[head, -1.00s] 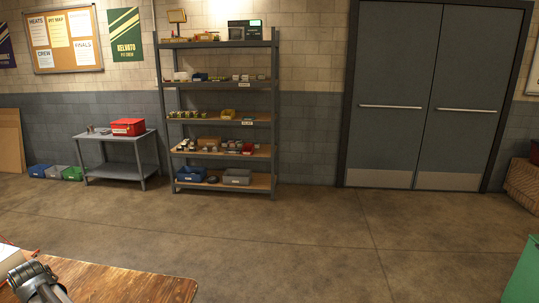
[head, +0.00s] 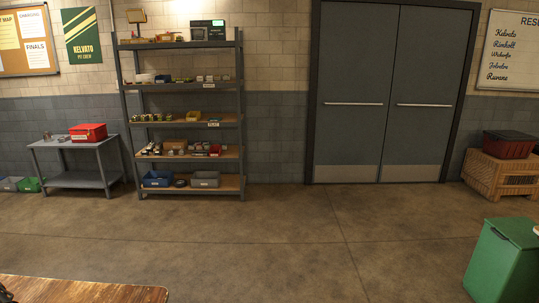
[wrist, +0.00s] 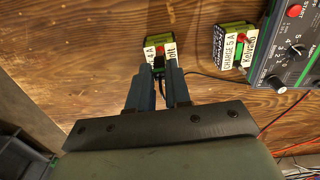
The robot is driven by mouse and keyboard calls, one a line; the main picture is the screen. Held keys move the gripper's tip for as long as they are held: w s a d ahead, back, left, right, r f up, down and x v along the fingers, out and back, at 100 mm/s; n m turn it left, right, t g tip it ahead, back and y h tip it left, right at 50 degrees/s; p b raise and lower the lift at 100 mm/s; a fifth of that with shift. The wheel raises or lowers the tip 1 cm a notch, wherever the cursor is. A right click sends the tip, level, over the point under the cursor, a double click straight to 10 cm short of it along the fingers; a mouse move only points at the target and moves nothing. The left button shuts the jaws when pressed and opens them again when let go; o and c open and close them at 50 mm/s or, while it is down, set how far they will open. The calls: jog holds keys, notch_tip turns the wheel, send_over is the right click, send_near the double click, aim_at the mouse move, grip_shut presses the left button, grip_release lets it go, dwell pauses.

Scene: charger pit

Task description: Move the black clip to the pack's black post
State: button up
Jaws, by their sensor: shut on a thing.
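In the wrist view my gripper (wrist: 158,70) is shut on a small black piece (wrist: 158,63), which looks like the black clip, mostly hidden between the fingertips. The held piece is over the near edge of a green battery pack (wrist: 159,37) with white labels and a red part on top. I cannot tell whether the clip touches the pack's black post, which I cannot make out. A black lead (wrist: 208,76) runs right from beside the fingers. The head view shows neither the gripper nor the packs.
A second labelled pack (wrist: 234,43) and a charger (wrist: 292,52) with a dial and red START button stand to the right on the wooden table (wrist: 90,60). Red and pale wires lie at lower right. The head view shows shelves (head: 185,85), doors and a green bin (head: 505,262).

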jog(key=shift+r, duration=1.45)
jog(key=shift+r, duration=0.85)
notch_tip(320, 180, up, 2)
jog(key=shift+r, duration=0.2)
jog(key=a, duration=0.4)
jog(key=shift+s+a, duration=0.15)
jog(key=shift+a, duration=0.05)
jog(key=shift+f, duration=0.25)
jog(key=shift+f, duration=3.35)
jog(key=shift+f, duration=0.2)
